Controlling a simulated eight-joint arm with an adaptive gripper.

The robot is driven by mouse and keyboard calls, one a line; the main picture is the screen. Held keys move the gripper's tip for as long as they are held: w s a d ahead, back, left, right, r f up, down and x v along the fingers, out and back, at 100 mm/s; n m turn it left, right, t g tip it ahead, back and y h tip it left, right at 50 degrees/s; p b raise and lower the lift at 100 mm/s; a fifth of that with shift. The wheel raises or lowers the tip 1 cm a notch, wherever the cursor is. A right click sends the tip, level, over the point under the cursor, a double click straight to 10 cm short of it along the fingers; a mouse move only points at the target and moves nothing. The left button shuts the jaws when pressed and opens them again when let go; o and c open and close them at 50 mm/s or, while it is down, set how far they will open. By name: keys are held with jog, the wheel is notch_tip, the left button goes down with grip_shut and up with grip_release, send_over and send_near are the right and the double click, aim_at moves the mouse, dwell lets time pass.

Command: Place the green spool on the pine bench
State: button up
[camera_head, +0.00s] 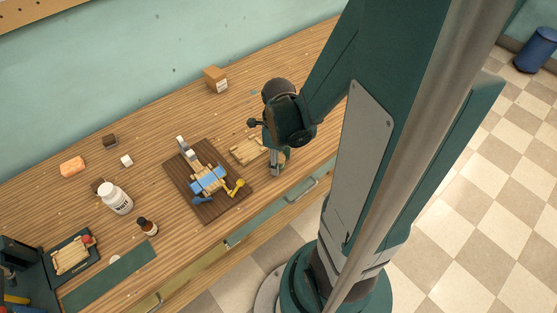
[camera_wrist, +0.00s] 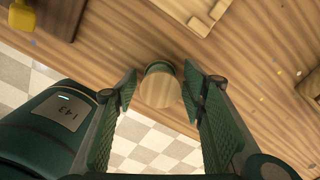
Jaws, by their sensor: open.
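The green spool (camera_wrist: 159,67) shows in the wrist view as a round piece with a green rim and a pale wooden face towards the camera. It is close to the front edge of the pine bench (camera_head: 190,120), the long striped wooden top, also in the wrist view (camera_wrist: 105,50). Whether it rests on the bench is not clear. My gripper (camera_wrist: 160,75) is open, with one finger on each side of the spool and visible gaps. In the head view my gripper (camera_head: 277,163) is low over the bench's front edge and mostly hides the spool.
A pale wooden tray (camera_head: 243,151) lies just left of my gripper. Further left, a dark board (camera_head: 211,212) holds a clamped piece with blue and yellow parts. A white bottle (camera_head: 117,200), dropper bottle (camera_head: 147,227) and cardboard box (camera_head: 216,79) stand apart. Floor drops away in front.

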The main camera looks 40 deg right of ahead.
jog(key=shift+r, duration=0.1)
notch_tip(320, 180, up, 12)
jog(key=p, duration=0.3)
dwell(0.9)
jog(key=shift+r, duration=0.1)
dwell(0.6)
jog(key=w+a+r+n+t, duration=0.1)
jog(key=a+r+n+t, duration=0.2)
jog(key=a+r+n, duration=0.4)
jog(key=w+a+r+n+t, duration=0.1)
jog(key=a+r+n+t, duration=0.3)
jog(key=n, duration=1.8)
jog(key=shift+w+a+r+n, duration=0.2)
jog(key=shift+a+r+n, duration=0.2)
jog(key=shift+a+r, duration=2.05)
jog(key=shift+d+r, duration=0.2)
